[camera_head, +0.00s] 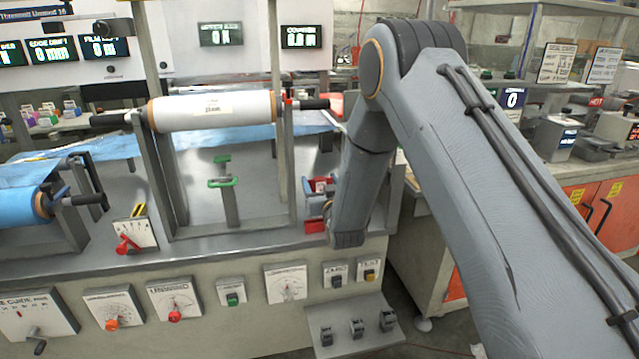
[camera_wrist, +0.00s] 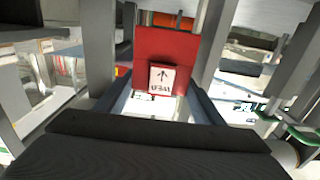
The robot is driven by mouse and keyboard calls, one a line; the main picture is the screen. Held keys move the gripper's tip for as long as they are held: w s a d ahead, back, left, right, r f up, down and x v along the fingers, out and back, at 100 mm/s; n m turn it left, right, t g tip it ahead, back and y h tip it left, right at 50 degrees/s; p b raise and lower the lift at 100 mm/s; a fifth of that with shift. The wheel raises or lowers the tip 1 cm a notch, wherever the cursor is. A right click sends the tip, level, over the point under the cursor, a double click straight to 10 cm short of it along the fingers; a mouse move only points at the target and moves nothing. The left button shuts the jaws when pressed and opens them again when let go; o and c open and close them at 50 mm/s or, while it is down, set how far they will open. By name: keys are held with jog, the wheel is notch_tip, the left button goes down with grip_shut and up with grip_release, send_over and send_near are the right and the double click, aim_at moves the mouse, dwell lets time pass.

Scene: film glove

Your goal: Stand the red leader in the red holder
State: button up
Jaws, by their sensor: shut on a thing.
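In the wrist view, a flat red piece (camera_wrist: 160,48), which looks like the red leader, carries a white label with an arrow. It stands between the two fingers of my gripper (camera_wrist: 163,92), which is shut on it. In the head view, red parts (camera_head: 315,226) show beside the end of my arm at the bench's right end. My arm partly hides them, and I cannot tell leader from holder there. Whether the leader touches a holder is not clear in either view.
A white film roll (camera_head: 213,110) sits on an upright grey frame left of my arm. A green-topped post (camera_head: 228,184) stands below it. A blue roll (camera_head: 20,203) lies at the far left. Knobs and switches line the bench front. An orange cabinet (camera_head: 590,205) stands at right.

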jog(key=shift+f+b, duration=1.8)
jog(key=shift+f, duration=1.15)
jog(key=shift+f+b, duration=1.3)
jog(key=shift+f, duration=0.75)
jog(key=o, duration=1.2)
jog(key=shift+c, duration=0.2)
jog(key=v, duration=0.8)
jog(key=shift+r, duration=0.1)
